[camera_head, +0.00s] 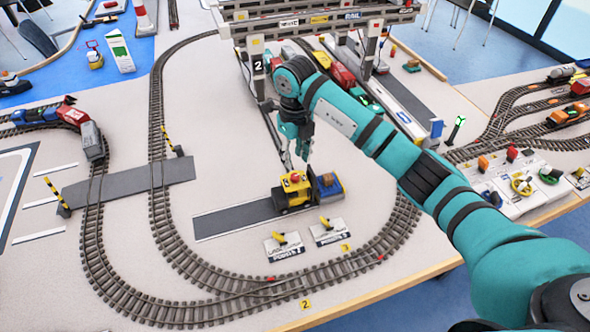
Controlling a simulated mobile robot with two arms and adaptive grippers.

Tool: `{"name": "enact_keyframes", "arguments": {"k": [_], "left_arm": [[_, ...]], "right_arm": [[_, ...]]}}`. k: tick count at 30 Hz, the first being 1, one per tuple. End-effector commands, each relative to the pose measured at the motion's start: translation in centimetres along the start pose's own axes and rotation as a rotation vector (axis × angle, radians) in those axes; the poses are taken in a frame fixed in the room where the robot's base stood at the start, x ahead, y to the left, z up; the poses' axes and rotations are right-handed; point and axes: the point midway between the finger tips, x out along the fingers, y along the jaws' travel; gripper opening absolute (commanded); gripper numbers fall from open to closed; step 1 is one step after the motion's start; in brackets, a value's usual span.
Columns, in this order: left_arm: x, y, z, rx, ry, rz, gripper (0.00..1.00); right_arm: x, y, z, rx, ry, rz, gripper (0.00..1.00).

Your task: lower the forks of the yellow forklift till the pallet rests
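The yellow forklift (293,193) stands on a grey strip of road on the table, with a red part on top. Its dark mast (314,184) is on its right side. A blue pallet (331,189) with a small orange-brown load is at the front of the mast; I cannot tell how high it sits above the table. Two plates with yellow levers, a left one (281,241) and a right one (326,226), lie in front of the forklift; their labels are too small to read. My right gripper (295,160) points down just behind the forklift, its fingers apart and empty. My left gripper is out of view.
A grey gantry crane (318,24) stands behind my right arm. Model railway track (156,130) loops around the forklift area. A control panel (519,180) with several knobs lies at the right. Table between the forklift and the left track is clear.

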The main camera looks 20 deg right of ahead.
Motion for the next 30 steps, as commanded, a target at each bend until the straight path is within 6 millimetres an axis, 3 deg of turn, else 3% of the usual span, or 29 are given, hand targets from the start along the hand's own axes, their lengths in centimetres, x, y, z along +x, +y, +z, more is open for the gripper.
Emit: {"name": "enact_keyframes", "arguments": {"k": [9,15,23,30], "left_arm": [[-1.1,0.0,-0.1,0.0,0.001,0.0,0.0],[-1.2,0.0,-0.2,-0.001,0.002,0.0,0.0],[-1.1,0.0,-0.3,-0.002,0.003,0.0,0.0],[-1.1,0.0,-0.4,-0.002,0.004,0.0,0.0]], "right_arm": [[5.5,0.1,0.0,0.0,0.001,0.002,0.33],[6.7,0.1,0.0,-0.002,0.0,0.001,0.33],[6.8,0.1,0.0,-0.002,-0.001,0.001,0.33],[6.8,0.1,0.0,-0.002,-0.001,0.001,0.01]]}}
